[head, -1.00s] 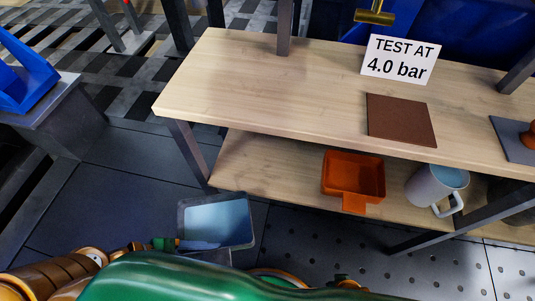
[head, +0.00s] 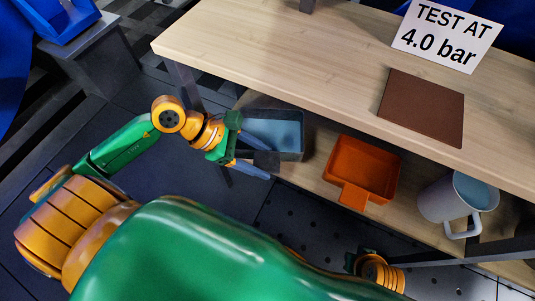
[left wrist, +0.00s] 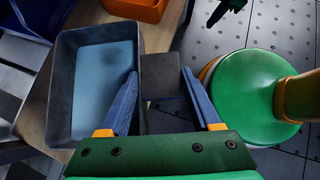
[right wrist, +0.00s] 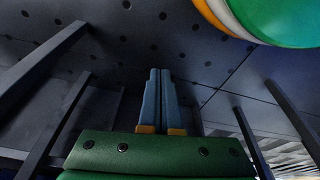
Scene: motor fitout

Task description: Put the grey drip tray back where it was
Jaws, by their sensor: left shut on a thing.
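The grey drip tray (head: 292,154) is a rectangular tray with light blue liquid inside and a short grey handle. It is at the left end of the lower shelf, under the worktop's front edge; I cannot tell whether it touches the shelf. My left gripper (head: 266,160) is shut on its handle, one blue finger on each side. The left wrist view shows the tray (left wrist: 64,95) left of the fingers (left wrist: 160,76), looking level. My right gripper (right wrist: 160,72) is shut and empty, its blue fingers together, low over the dark floor.
On the lower shelf (head: 315,165), an orange tray (head: 362,168) stands right of the grey one, then a grey mug (head: 440,203) of liquid. The worktop (head: 290,60) above bears a brown mat (head: 423,106) and a "TEST AT 4.0 bar" sign (head: 446,36). A blue bin (head: 62,15) is at far left.

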